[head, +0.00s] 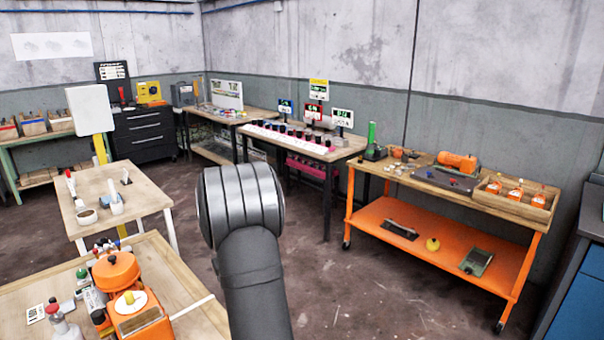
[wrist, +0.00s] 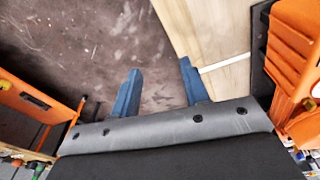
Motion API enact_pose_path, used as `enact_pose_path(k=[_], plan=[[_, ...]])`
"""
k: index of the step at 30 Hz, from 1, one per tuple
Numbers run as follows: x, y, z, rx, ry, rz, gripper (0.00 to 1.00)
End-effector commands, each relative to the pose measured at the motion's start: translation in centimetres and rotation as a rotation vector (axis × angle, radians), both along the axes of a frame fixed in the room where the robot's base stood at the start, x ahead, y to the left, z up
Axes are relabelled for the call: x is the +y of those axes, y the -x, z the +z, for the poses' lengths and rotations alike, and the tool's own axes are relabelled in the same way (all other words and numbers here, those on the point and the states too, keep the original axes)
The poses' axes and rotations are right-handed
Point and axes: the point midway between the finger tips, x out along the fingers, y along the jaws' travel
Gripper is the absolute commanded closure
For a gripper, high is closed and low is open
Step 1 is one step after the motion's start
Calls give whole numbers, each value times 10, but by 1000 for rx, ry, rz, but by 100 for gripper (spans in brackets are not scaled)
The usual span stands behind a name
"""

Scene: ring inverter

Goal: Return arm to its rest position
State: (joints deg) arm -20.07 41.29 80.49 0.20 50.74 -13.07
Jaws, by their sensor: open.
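My gripper (wrist: 157,92) shows in the wrist view with its two blue fingers apart and nothing between them. Bare floor and the edge of a wooden table lie beyond the fingers. In the head view a dark, ringed part of my arm (head: 242,205) stands in the middle, and the fingers are hidden there.
An orange machine (head: 116,271) stands on the near-left wooden table (head: 190,268); orange parts also show at the wrist view's right edge (wrist: 290,50). An orange cart (head: 440,243) stands right. Workbenches line the back wall. Floor (head: 370,290) between is clear.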

Motion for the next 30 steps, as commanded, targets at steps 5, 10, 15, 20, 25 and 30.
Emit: enact_pose_path(k=[5,10,15,20,25,30], plan=[[33,-1,19,-30,-17,25,58],[62,0,36,-57,-34,44,58],[91,4,53,-80,-52,65,58],[113,8,66,-97,-67,80,58],[126,10,74,-108,-76,88,58],[130,12,77,-110,-80,90,58]])
